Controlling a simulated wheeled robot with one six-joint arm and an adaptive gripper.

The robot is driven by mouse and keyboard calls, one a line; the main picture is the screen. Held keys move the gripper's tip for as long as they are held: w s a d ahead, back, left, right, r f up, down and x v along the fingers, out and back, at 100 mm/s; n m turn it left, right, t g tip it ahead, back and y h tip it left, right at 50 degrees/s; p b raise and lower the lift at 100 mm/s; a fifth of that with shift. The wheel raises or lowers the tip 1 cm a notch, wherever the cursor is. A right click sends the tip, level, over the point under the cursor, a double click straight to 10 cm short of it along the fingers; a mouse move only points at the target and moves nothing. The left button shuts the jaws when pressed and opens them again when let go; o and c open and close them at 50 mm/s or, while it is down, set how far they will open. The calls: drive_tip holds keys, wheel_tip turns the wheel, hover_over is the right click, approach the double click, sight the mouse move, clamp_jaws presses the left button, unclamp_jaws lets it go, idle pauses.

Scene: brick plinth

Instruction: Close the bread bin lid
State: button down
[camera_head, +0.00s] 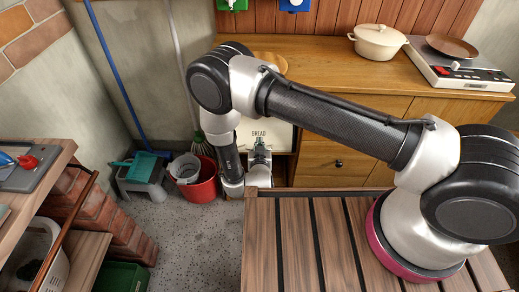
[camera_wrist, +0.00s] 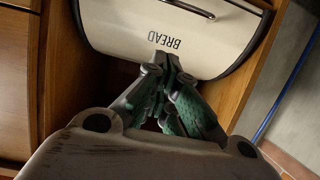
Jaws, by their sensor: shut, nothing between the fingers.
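The bread bin (camera_head: 282,137) is cream with the word BREAD on its front and sits in an open bay of the wooden cabinet, partly behind my arm. In the wrist view the bin (camera_wrist: 120,25) appears upside down, with a dark rim and part of a dark handle (camera_wrist: 250,6) at the top edge. I cannot tell how far its lid is open. My gripper (camera_head: 259,143) is shut and empty, in front of the bin. In the wrist view its fingertips (camera_wrist: 166,59) overlap the edge of the cream panel near the lettering; contact is unclear.
Wooden drawers (camera_head: 330,158) flank the bin on the right. A red bucket (camera_head: 203,187) and a small step stool (camera_head: 142,172) stand left on the floor. A slatted wooden top (camera_head: 300,250) lies in front. A pot (camera_head: 377,42) and hob (camera_head: 460,70) sit on the counter.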

drive_tip(key=w+f, duration=0.4)
drive_tip(key=f, duration=0.1)
drive_tip(key=shift+w+f, duration=0.3)
drive_tip(key=f, duration=0.2)
drive_tip(key=shift+s+f, duration=0.35)
drive_tip(key=shift+s, duration=0.05)
drive_tip(key=shift+w+a+r, duration=0.1)
drive_tip(key=shift+r, duration=0.05)
